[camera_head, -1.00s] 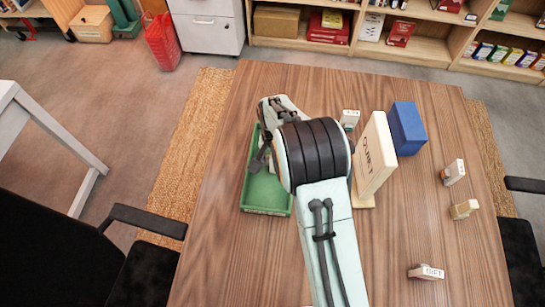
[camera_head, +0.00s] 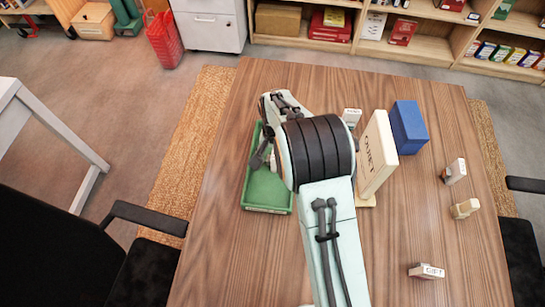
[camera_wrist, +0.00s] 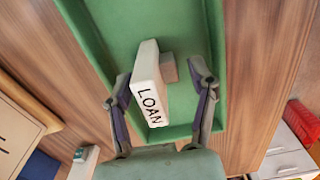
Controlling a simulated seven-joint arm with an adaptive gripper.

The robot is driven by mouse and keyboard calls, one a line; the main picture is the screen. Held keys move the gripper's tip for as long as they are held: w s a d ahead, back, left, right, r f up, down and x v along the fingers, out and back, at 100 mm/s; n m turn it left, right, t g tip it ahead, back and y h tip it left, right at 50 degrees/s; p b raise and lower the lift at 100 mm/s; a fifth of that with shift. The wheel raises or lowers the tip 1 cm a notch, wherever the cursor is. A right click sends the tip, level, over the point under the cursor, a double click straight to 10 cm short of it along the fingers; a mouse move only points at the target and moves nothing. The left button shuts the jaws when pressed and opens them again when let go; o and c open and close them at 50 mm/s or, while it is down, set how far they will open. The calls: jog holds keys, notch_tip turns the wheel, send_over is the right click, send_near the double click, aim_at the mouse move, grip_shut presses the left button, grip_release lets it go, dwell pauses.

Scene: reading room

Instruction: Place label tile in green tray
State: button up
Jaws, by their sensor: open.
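The green tray (camera_head: 267,190) lies on the wooden table, left of my arm. In the wrist view, a white label tile marked LOAN (camera_wrist: 148,88) is at the tray (camera_wrist: 185,25), between the fingers of my gripper (camera_wrist: 162,80). The fingers are open, with a gap visible on the right side of the tile; the left finger is close to it, and contact is unclear. A small pale block end (camera_wrist: 169,68) shows beside the tile. In the head view my arm hides much of the tray and gripper.
A QUIET sign (camera_head: 377,153) and a blue block (camera_head: 409,128) stand right of my arm. A small white tile (camera_head: 351,117) is behind the sign. Other small tiles (camera_head: 453,171), (camera_head: 465,208) and a GIFT tile (camera_head: 427,271) lie on the right. The front table area is clear.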

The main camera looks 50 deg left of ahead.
aim_at(273, 151)
notch_tip(273, 151, up, 10)
jog(key=shift+r, duration=0.1)
jog(key=shift+w+d+r, duration=0.1)
jog(key=shift+d+r, duration=0.05)
jog(key=shift+r, duration=0.15)
jog(key=w+d+r+m, duration=0.15)
jog(key=d+r, duration=0.25)
jog(key=d, duration=0.5)
jog(key=w+d+r+m, duration=0.15)
jog(key=d+r, duration=0.25)
jog(key=d, duration=0.5)
jog(key=w+d+r+m, duration=0.1)
jog(key=w+d+r, duration=0.2)
jog(key=d, duration=0.5)
jog(key=s+d+m, duration=0.3)
jog(key=s+d, duration=0.9)
jog(key=d, duration=0.2)
jog(key=shift+s+f+m+y, duration=0.35)
jog(key=shift+m+y, duration=0.05)
